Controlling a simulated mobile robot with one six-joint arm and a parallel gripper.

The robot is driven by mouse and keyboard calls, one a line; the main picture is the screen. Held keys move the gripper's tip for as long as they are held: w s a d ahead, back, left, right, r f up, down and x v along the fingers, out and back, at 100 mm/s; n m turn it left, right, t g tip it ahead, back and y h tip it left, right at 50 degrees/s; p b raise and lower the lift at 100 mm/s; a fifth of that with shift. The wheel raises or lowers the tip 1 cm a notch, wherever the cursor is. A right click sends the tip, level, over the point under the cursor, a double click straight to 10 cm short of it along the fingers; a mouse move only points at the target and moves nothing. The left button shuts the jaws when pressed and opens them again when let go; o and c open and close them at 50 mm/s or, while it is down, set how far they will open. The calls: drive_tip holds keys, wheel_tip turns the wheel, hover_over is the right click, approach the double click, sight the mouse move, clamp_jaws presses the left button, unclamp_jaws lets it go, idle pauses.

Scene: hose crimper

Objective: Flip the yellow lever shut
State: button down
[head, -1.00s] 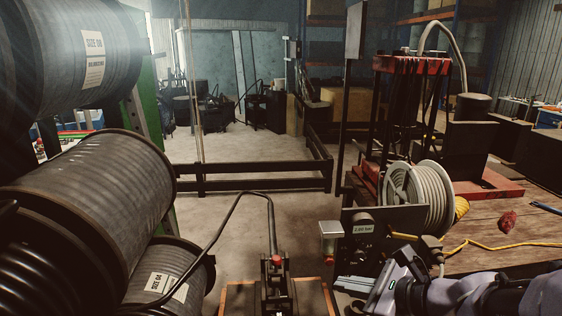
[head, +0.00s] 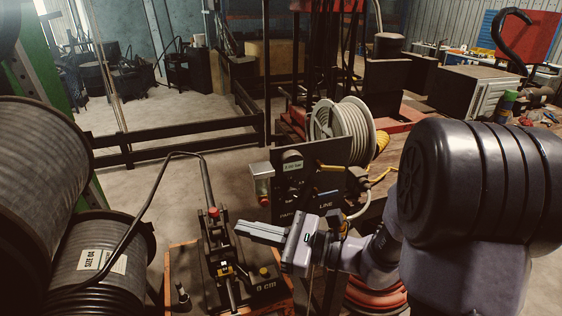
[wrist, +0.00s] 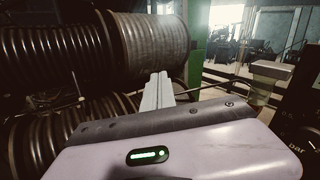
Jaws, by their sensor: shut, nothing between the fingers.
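A dark panel (head: 281,203) with a gauge and lettering stands right of centre in the head view. A small yellow bar (head: 330,168) at its upper right looks like the yellow lever; it lies roughly level, and its exact setting is too small to tell. My gripper (head: 240,229) is shut and empty, pointing left, in front of and below the panel. Its fingertips are apart from the bar, to its lower left in the picture. In the wrist view the closed fingers (wrist: 157,90) point toward the hose reels; the lever is not seen there.
A pale hose reel (head: 343,132) sits behind the panel. Large black hose reels (head: 45,180) fill the left. Open floor (head: 160,95) lies beyond the rail.

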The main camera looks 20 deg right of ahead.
drive_tip(key=w+d+f+m+t+h, duration=0.2)
drive_tip(key=d+f+m+t+h, duration=0.25)
drive_tip(key=d, duration=0.45)
drive_tip(key=w+d+f+m+t+h, duration=0.1)
drive_tip(key=d+f+m+t+h, duration=0.15)
drive_tip(key=d+m+h, duration=0.55)
drive_tip(key=w+d+f+m+t+h, duration=0.2)
drive_tip(key=d+f+m+t+h, duration=0.15)
drive_tip(key=d, duration=0.65)
drive_tip(key=w+d+r+m, duration=0.1)
drive_tip(key=w+r, duration=0.4)
drive_tip(key=w, duration=0.4)
drive_tip(key=shift+w+d+g+b, duration=0.2)
drive_tip(key=shift+w+g+b, duration=0.1)
drive_tip(key=shift+g+b, duration=0.05)
drive_tip(key=shift+r, duration=0.1)
drive_tip(key=shift+d, duration=0.1)
